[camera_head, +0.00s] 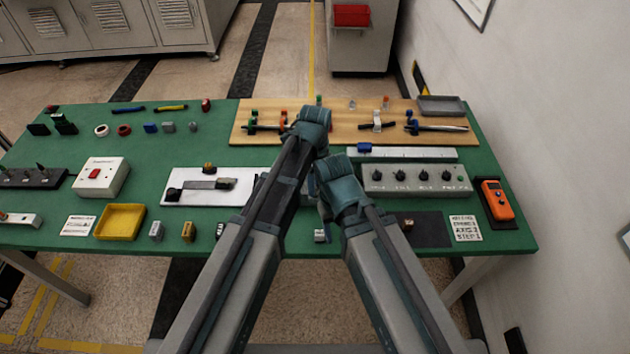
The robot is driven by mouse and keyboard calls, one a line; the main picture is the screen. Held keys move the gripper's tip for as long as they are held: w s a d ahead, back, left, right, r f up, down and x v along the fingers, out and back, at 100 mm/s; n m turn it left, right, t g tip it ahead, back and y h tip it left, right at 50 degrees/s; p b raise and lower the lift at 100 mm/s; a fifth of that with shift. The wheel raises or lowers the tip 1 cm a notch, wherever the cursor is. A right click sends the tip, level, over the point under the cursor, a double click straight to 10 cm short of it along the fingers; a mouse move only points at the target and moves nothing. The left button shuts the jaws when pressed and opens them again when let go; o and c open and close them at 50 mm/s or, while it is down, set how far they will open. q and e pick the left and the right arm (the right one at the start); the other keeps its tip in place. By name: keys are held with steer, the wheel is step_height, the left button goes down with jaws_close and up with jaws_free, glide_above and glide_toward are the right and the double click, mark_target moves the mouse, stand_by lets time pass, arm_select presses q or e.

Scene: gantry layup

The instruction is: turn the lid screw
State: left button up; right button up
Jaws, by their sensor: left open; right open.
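I cannot make out for certain which part is the lid screw or its lid. A grey box (415,179) with a row of black knobs stands on the right of the green table. A small brass-coloured piece (408,225) sits on a dark mat (428,231) in front of it. My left gripper (316,123) is over the table's middle, near the front edge of the wooden board. My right gripper (338,172) is lower, just left of the grey box. Both are open. Their fingertips are mostly hidden by my wrists, and I see nothing held.
The wooden board (348,112) carries clips and rods. A white plate (185,200) with a lever, a red-switch box (101,177) and a yellow tray (119,221) stand left. An orange meter (497,200) is at the right edge. Bare green table (140,150) shows at left.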

arm_select(q)
step_height(320, 180, up, 11)
steer(key=p, duration=0.9)
steer(key=shift+f, duration=0.2)
steer(key=s+a+n, duration=0.5)
steer(key=a+n, duration=0.3)
steer(key=n, duration=0.3)
steer(key=s+a+n, duration=0.6)
steer(key=a+n, duration=0.3)
steer(key=n, duration=0.1)
steer(key=s+d+f+m+y+b, duration=0.1)
steer(key=s+d+f+m+b, duration=0.2)
steer(key=d, duration=0.8)
steer(key=shift+s+f+b, duration=0.4)
steer(key=shift+s+f, duration=0.2)
steer(key=shift+s, duration=0.6)
